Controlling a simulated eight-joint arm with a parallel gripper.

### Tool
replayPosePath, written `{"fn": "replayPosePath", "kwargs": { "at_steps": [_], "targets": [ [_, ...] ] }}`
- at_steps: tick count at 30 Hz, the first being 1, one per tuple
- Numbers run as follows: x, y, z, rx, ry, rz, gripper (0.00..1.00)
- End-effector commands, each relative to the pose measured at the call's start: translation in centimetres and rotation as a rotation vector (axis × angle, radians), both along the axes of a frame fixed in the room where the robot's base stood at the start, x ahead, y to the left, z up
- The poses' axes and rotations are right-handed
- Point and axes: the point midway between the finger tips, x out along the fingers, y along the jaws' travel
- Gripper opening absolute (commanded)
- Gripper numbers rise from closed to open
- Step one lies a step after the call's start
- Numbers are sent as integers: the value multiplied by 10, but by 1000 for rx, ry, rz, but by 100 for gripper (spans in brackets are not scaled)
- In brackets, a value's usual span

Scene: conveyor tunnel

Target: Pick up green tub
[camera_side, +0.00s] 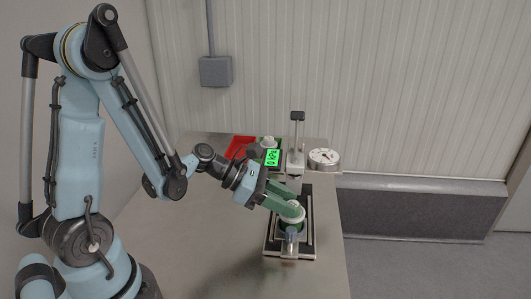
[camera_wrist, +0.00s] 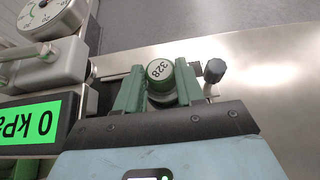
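The green tub (camera_wrist: 160,74) has a round white lid marked 328 and shows between my fingers in the wrist view. In the side view its pale lid (camera_side: 293,213) shows at my fingertips, over the test stand. My gripper (camera_wrist: 159,80) has green fingers, one on each side of the tub and very close to it. It also shows in the side view (camera_side: 289,207), reaching down to the stand from the left. I cannot tell whether the fingers press on the tub. Its lower part is mostly hidden.
The stand's dark-and-light base plate (camera_side: 270,246) lies on the metal table (camera_side: 215,245). A green display (camera_side: 272,157) reads 0 kPa. A dial gauge (camera_side: 324,157) and a red item (camera_side: 240,146) are behind. A dark knob (camera_wrist: 215,70) is right of the tub. The table's front is clear.

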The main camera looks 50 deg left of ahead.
Motion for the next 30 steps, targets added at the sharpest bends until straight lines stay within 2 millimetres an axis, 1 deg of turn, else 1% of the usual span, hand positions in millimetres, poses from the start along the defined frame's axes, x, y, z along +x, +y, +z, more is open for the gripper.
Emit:
{"fn": "replayPosePath", "kwargs": {
  "at_steps": [1, 6, 20, 26, 30],
  "targets": [
    [0, 0, 0, 0, 0, 0, 26],
    [0, 0, 0, 0, 0, 0, 0],
    [0, 0, 3, -1, -1, 0, 0],
    [0, 0, 12, -1, -1, 0, 0],
    [0, 0, 22, -1, -1, 0, 0]
  ]
}}
